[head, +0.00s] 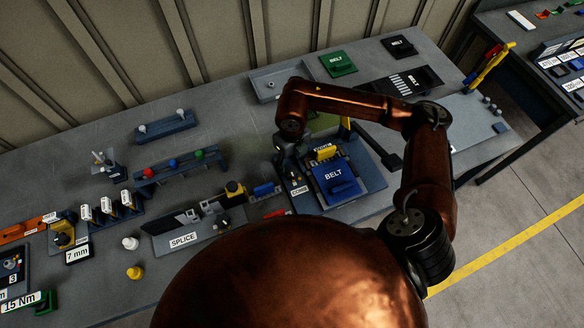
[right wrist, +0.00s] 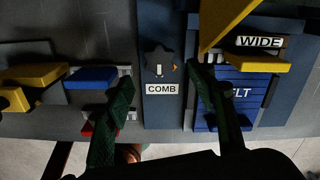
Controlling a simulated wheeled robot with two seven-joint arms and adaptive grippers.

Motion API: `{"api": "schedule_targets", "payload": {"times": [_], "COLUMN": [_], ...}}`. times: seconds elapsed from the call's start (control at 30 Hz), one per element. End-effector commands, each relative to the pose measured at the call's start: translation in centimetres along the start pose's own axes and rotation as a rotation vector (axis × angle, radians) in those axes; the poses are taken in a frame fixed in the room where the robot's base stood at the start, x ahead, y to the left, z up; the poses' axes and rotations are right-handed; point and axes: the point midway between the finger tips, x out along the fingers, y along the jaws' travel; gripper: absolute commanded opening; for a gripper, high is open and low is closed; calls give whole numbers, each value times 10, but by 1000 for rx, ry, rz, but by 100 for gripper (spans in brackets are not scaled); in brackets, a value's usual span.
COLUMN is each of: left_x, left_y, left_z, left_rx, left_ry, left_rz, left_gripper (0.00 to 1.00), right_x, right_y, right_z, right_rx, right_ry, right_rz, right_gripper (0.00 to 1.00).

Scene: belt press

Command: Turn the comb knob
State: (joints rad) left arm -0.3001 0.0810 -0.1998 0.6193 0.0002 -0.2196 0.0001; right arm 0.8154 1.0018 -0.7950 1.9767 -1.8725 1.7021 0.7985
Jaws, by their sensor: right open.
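The comb knob (right wrist: 158,60) is a dark lobed knob with a white mark, set on a blue-grey strip above the white COMB label (right wrist: 163,89) in the right wrist view. In the head view the COMB label (head: 299,190) shows at the left edge of the belt press, and my right arm hides most of the knob. My right gripper (right wrist: 160,78) is open, with one dark green finger on each side of the knob and label. The fingers look apart from the knob; their height above it is unclear. My left gripper is not in view.
The blue BELT block (head: 338,184) and a yellow part (right wrist: 227,20) stand close right of the knob. Blue and yellow parts (right wrist: 92,78) lie close to its left. The SPLICE fixture (head: 183,238) is further left on the grey bench.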

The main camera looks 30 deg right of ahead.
Motion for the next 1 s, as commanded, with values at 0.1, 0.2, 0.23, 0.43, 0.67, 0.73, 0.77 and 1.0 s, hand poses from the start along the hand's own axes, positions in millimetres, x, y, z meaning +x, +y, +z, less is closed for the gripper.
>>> {"api": "schedule_targets", "payload": {"times": [0.1, 0.2, 0.23, 0.43, 0.67, 0.73, 0.77, 1.0], "left_x": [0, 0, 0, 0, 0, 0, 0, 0], "left_y": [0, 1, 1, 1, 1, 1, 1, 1], "left_z": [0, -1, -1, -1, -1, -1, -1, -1], "left_rx": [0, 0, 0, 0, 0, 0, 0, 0], "left_ry": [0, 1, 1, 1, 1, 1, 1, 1], "left_rz": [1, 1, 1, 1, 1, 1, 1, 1], "left_gripper": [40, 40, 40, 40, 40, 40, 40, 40], "right_x": [-26, -44, -48, -65, -68, -68, -68, -67], "right_y": [0, 0, 0, 0, 0, 0, 0, 0], "right_z": [1, 1, 1, 0, 0, 0, 0, 0], "right_rx": [-1, -1, -1, -1, -1, -1, 0, 0], "right_ry": [-3, -3, -3, 0, 1, 1, 1, 1], "right_rz": [-1, 0, -1, 0, 0, 0, 0, 0], "right_gripper": [51, 51, 51, 51, 51, 51, 51, 51]}}
